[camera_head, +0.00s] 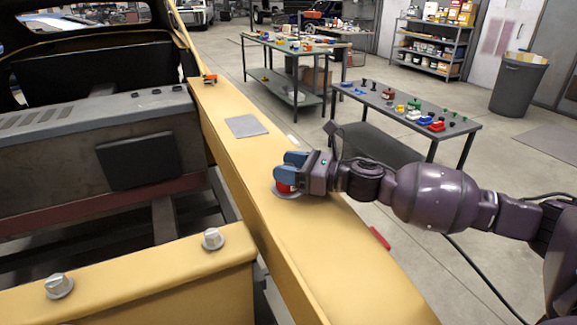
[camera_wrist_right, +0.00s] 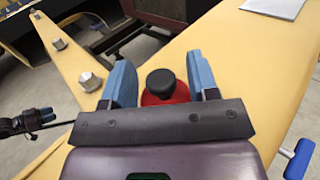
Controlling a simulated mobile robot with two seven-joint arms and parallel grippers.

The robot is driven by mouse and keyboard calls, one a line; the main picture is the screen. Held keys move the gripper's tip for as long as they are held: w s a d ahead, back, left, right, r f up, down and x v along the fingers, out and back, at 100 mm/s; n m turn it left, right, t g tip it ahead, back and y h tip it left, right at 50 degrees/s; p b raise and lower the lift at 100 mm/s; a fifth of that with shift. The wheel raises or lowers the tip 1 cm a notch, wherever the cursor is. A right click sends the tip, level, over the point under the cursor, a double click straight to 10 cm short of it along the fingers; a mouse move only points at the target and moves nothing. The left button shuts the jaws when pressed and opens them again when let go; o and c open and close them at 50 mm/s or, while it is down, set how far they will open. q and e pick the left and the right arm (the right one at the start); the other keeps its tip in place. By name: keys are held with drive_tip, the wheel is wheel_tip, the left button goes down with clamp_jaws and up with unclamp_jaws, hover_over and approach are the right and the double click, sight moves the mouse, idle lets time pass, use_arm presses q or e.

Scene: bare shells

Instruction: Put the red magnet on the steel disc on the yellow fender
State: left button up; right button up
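The red magnet (camera_head: 284,187) sits on the round pale steel disc (camera_head: 288,195) on the yellow fender (camera_head: 245,148). In the right wrist view the magnet (camera_wrist_right: 165,97) shows its black knob on top, between my two blue fingers. The fingers hide part of the magnet in the head view.
A flat grey plate (camera_head: 246,126) and a small orange-and-black item (camera_head: 210,78) lie farther along the fender. Two metal knobs (camera_head: 212,239) (camera_head: 58,285) stand on the nearer yellow beam. A table (camera_head: 443,133) with several small coloured items stands beyond the fender.

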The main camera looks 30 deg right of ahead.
drive_tip(key=shift+r, duration=0.15)
drive_tip(key=shift+v, duration=6)
